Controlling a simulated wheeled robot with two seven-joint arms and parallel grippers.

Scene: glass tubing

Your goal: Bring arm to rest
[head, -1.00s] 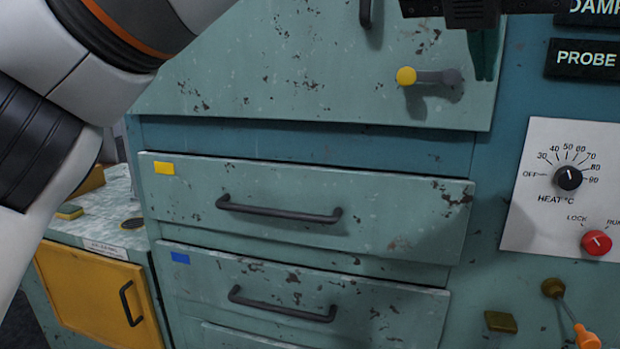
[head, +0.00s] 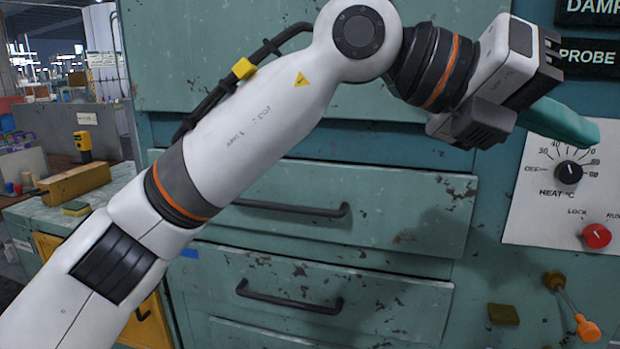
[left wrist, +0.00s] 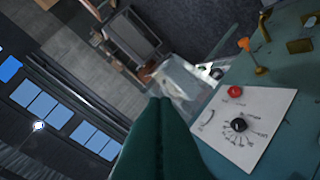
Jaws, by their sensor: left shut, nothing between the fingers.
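My left arm (head: 240,135) comes in from the left and reaches across the front of the teal cabinet. My left gripper (head: 590,132) points right, its green fingers shut with nothing between them. In the head view the fingers overlap the top of the white heat dial panel (head: 530,215). In the left wrist view the shut fingers (left wrist: 165,110) rise from the bottom, and the panel (left wrist: 245,130) lies to their right. My right gripper is not in view.
The drawers (head: 350,235) with dark handles are shut behind my arm. A red knob (head: 596,236) and an orange-tipped lever (head: 588,330) stick out at right. A side counter (head: 50,218) holds a wooden block (head: 75,182) and a yellow device (head: 83,147).

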